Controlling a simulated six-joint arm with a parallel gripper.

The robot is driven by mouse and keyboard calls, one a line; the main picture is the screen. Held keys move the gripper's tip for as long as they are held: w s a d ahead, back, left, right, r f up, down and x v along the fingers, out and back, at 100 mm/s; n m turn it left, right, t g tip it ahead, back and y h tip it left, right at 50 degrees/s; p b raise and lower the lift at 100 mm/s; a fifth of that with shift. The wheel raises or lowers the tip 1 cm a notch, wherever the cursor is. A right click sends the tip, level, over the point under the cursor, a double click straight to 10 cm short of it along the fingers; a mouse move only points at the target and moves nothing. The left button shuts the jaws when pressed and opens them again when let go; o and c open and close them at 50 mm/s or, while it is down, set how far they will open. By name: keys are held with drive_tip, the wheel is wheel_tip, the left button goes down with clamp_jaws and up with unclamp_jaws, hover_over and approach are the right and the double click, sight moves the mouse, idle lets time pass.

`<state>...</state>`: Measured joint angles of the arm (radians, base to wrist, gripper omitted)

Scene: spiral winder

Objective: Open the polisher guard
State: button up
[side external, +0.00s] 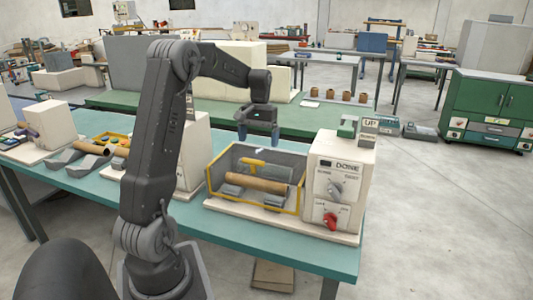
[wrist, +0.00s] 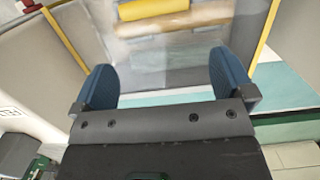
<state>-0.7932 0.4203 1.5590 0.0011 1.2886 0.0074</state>
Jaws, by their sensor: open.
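The machine in the side external view has a yellow-framed guard (side external: 252,206) around a grey-walled bay. I take this to be the polisher guard; whether it is shut I cannot tell. In the wrist view, yellow bars (wrist: 265,32) border a hazy, clear-looking panel. A tan roller (side external: 257,184) lies in the bay with a yellow-orange part (side external: 254,166) behind it. My gripper (side external: 257,140) hangs above the back of the bay, blue fingers pointing down, apart and empty. In the wrist view, my gripper (wrist: 162,82) has nothing between its fingers.
The white control box (side external: 340,165) right of the bay carries a display, a grey knob (side external: 336,189) and a red switch (side external: 331,220). Other machines stand left on the teal bench (side external: 185,211). Open floor lies to the right.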

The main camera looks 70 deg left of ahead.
drive_tip(key=f, duration=0.1)
drive_tip(key=s+d+f+t+y, duration=0.1)
drive_tip(key=shift+s+d+f+t+y, duration=0.3)
drive_tip(key=shift+f+t, duration=0.1)
drive_tip(key=f+y, duration=0.1)
drive_tip(key=s+f+t, duration=0.1)
drive_tip(key=f, duration=0.1)
drive_tip(key=d+f+t+y, duration=0.1)
drive_tip(key=shift+s+d+f+y, duration=0.1)
drive_tip(key=shift+s+f+y, duration=0.05)
drive_tip(key=shift+f+y, duration=0.15)
drive_tip(key=v, duration=1.4)
drive_tip(key=s+d+r+m+t+h, duration=0.1)
drive_tip(key=d+m, duration=0.3)
drive_tip(key=d, duration=1.2)
drive_tip(key=shift+r+m+t, duration=0.25)
drive_tip(key=shift+m+t, duration=0.15)
drive_tip(key=shift+s+a, duration=0.1)
drive_tip(key=n+g+y, duration=0.1)
drive_tip(key=n, duration=0.4)
approach(254, 163)
drive_tip(key=x, duration=0.7)
drive_tip(key=a+x, duration=0.1)
drive_tip(key=x, duration=0.3)
drive_tip(key=shift+a+f, duration=0.1)
drive_tip(key=shift+a, duration=0.05)
